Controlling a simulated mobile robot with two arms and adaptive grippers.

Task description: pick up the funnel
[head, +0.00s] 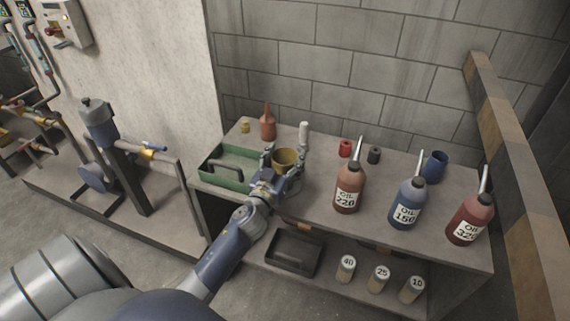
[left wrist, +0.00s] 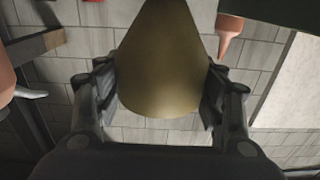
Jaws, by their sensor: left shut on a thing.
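A yellow-brown funnel (head: 285,157) is above the workbench, beside the green tray. My left gripper (head: 281,170) is shut on it, with one finger on either side. In the left wrist view the funnel (left wrist: 162,70) fills the middle, and the gripper's fingers (left wrist: 160,95) press against its left and right sides. I cannot tell from the head view whether the funnel touches the bench top. My right gripper is not in view.
The green tray (head: 210,181) stands left on the workbench (head: 318,200). Oil bottles (head: 349,190), (head: 406,207) and (head: 470,222) stand to the right. A copper oil can (head: 267,126) and white bottle (head: 304,133) stand behind. A black bin (head: 294,263) is on the lower shelf.

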